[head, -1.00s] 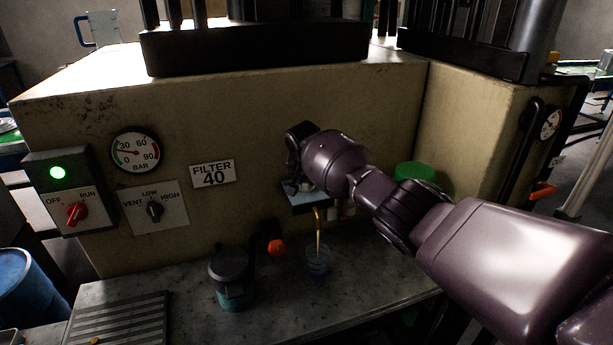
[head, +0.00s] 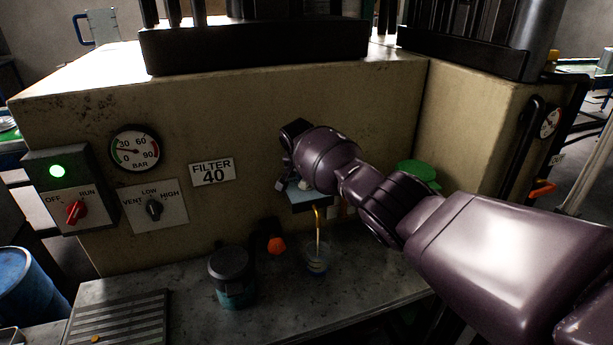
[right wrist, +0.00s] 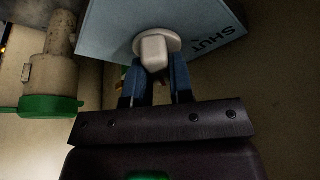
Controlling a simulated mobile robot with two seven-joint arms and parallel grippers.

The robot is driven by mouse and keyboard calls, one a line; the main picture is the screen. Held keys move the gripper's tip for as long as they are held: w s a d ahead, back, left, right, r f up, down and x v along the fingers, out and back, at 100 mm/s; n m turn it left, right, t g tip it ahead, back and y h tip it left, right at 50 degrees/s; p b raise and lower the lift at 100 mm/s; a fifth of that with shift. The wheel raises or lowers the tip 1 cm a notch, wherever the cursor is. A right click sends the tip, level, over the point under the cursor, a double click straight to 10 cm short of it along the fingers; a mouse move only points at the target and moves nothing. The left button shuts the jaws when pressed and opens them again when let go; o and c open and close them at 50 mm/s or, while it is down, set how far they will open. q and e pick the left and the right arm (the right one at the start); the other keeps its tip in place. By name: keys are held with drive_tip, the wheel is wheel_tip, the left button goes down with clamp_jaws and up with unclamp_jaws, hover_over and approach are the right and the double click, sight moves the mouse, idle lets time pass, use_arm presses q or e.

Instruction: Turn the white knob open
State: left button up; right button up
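The white knob (right wrist: 153,48) sits on a light blue plate (right wrist: 112,32) marked SHUT, in the right wrist view. Its raised grip points down toward my right gripper (right wrist: 157,75). The two blue fingers are spread apart, their tips at the knob's lower edge, one on each side of the grip. I cannot tell whether they touch it. In the head view my right gripper (head: 291,178) is at the plate (head: 309,202) on the beige wall, and the wrist hides most of the knob. My left gripper is not in view.
A brass spout (head: 318,217) hangs under the plate above a small clear cup (head: 317,262).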

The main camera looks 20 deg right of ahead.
drive_tip(key=o, duration=0.4)
drive_tip(key=shift+o, duration=0.2)
drive_tip(key=shift+r, duration=0.1)
drive_tip(key=shift+v, duration=1.25)
use_arm(q)
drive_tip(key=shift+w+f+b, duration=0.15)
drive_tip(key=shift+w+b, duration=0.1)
drive_tip(key=shift+b, duration=0.35)
use_arm(e)
drive_tip(key=v, duration=0.8)
drive_tip(key=shift+s, duration=0.15)
